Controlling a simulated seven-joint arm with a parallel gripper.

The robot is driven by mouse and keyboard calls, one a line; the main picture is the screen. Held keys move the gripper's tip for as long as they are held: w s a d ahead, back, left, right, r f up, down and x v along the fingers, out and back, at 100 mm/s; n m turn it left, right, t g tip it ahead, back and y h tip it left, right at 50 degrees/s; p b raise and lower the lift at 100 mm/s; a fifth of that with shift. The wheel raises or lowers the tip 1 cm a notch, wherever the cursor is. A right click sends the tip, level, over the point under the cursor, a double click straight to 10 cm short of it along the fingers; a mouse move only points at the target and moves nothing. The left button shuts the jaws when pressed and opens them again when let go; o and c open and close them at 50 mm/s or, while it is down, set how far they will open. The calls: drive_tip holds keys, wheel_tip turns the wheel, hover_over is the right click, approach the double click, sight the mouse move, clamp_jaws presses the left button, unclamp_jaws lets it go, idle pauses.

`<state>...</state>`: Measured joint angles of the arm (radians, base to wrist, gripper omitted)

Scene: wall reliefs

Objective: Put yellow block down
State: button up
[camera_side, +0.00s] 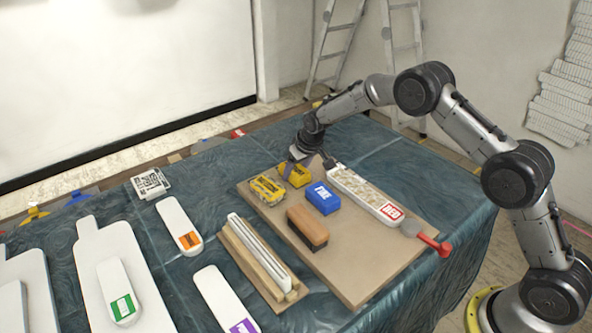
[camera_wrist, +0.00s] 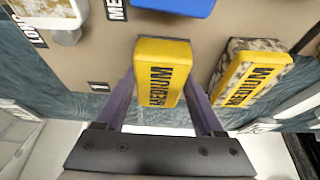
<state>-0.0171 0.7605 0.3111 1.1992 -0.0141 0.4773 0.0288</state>
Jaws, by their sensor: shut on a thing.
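A yellow block marked MEDIUM (camera_wrist: 162,72) is between the two purple fingers of my gripper (camera_wrist: 161,92) in the wrist view. The fingers are shut on its sides. In the side view this yellow block (camera_side: 295,175) is at the far edge of the brown board (camera_side: 349,267), under my gripper (camera_side: 303,160). I cannot tell whether it touches the board. A second yellow MEDIUM block (camera_side: 267,190), with speckled sides, sits to its left on the board; in the wrist view it is on the right (camera_wrist: 252,75).
A blue block (camera_side: 322,198), a brown-topped block (camera_side: 307,229) and a long speckled piece with a red label (camera_side: 366,193) lie close by on the board. A red-handled tool (camera_side: 430,240) is at the right edge. White pieces on wood (camera_side: 258,258) stand at the left.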

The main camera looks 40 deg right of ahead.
drive_tip(key=o, duration=1.2)
drive_tip(key=shift+f, duration=0.15)
drive_tip(key=s+f+v, duration=0.1)
drive_tip(key=s+v, duration=0.2)
drive_tip(key=v, duration=2)
drive_tip(key=s+r, duration=0.7)
drive_tip(key=s, duration=0.6)
drive_tip(key=shift+t, duration=0.5)
drive_tip(key=s+f, duration=0.1)
drive_tip(key=s, duration=1.3)
drive_tip(key=s+d+f, duration=0.1)
drive_tip(key=s, duration=0.6)
drive_tip(key=shift+s+f, duration=0.25)
drive_tip(key=shift+f, duration=0.05)
